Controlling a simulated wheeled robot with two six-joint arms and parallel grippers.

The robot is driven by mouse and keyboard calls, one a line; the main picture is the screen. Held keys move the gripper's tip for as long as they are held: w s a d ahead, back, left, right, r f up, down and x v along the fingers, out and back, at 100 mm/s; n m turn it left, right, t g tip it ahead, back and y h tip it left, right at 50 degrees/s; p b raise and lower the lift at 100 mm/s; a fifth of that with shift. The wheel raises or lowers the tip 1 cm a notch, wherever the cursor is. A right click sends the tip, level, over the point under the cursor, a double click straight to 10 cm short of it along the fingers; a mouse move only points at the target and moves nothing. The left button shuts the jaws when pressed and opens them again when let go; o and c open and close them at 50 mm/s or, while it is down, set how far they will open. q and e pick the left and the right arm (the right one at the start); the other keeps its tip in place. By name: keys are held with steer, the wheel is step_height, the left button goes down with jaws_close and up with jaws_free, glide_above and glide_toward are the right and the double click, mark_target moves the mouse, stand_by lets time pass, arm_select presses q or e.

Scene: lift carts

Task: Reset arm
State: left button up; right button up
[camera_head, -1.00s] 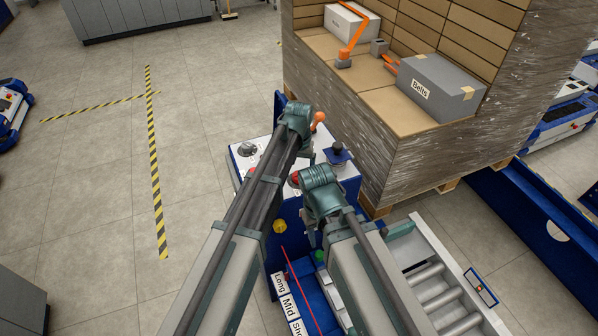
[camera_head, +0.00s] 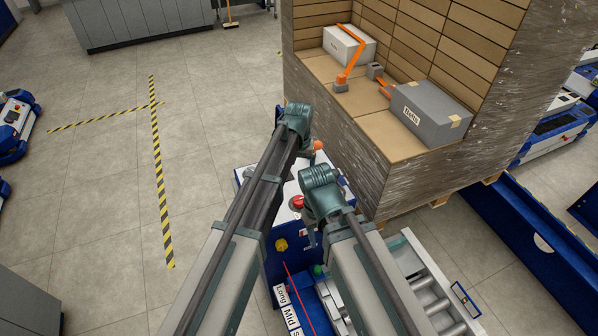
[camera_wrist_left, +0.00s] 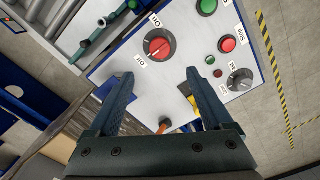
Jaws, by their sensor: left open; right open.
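In the head view my left arm comes up from the bottom to a teal wrist (camera_head: 297,118). Its gripper is hidden there behind the arm. In the left wrist view my left gripper (camera_wrist_left: 157,88) is open and empty, its two blue fingers pointing over a white control panel (camera_wrist_left: 130,68). The panel carries a red On/Off knob (camera_wrist_left: 159,44), green and red buttons and a grey knob (camera_wrist_left: 240,80). My right gripper (camera_head: 312,236) is mostly covered by its own wrist, low beside the blue cart; nothing shows held in it.
A wrapped pallet load (camera_head: 350,135) stands close ahead on the right, bearing a grey Belts box (camera_head: 425,112), a white box (camera_head: 348,46) and orange arms. A roller conveyor (camera_head: 428,290) lies at the lower right. Open floor with striped tape (camera_head: 158,180) is on the left.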

arm_select(q)
steer(key=shift+r, duration=0.35)
steer(key=s+a+m, duration=0.1)
steer(key=s+a, duration=0.2)
steer(key=s, duration=0.8)
steer(key=s+a+f+y+b, duration=0.1)
steer(key=s+a, duration=0.2)
steer(key=s, duration=0.9)
steer(key=shift+f+m, duration=0.2)
steer(key=shift+m, duration=0.2)
